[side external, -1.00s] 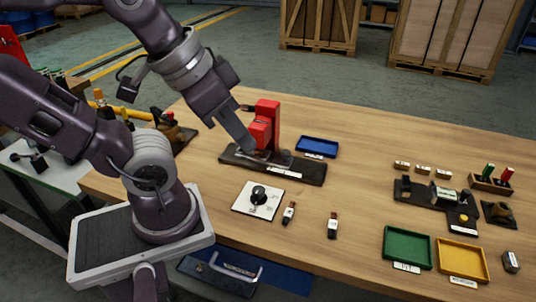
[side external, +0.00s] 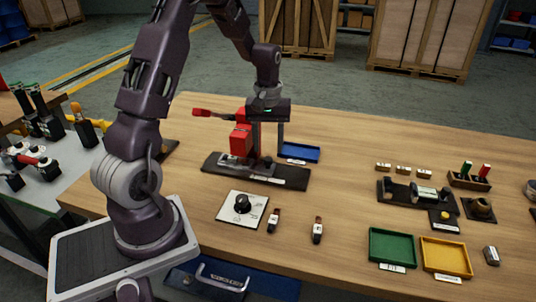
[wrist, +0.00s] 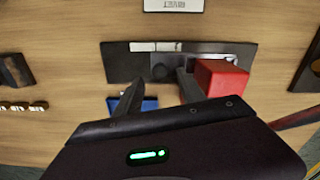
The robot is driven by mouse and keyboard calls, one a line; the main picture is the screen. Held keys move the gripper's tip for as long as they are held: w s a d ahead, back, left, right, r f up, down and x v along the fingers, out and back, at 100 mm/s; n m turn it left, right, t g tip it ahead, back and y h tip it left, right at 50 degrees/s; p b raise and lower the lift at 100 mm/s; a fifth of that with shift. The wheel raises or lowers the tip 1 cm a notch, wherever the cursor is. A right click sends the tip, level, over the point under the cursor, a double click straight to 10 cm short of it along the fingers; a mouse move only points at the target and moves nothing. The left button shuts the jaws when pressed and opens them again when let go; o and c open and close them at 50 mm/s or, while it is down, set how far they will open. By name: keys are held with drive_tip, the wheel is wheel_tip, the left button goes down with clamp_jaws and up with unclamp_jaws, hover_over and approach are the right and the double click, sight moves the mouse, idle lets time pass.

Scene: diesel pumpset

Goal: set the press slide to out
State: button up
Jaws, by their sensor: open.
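The red press (side external: 241,140) stands on a long black base (side external: 290,179), with a red lever reaching out to the left at its top. A grey metal slide (side external: 232,160) lies low on the base under the press head. A dark round knob (side external: 267,161) is just right of the press; it also shows in the wrist view (wrist: 160,71). My gripper (side external: 267,150) points down above the knob, open, with one finger on each side in the picture. In the wrist view the fingers (wrist: 158,82) are apart with nothing between the tips. I cannot tell whether they touch the knob.
A blue tray (side external: 300,152) lies just behind the gripper. A dial plate (side external: 242,207) and two small labelled parts (side external: 274,220) lie in front. Green (side external: 392,248) and yellow (side external: 445,257) trays are at the right. The table between is clear.

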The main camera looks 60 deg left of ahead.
sight(269, 158)
wheel_tip(269, 158, down, 4)
drive_tip(key=shift+r, duration=0.1)
clamp_jaws()
drive_tip(key=shift+d, duration=0.1)
idle(1.4)
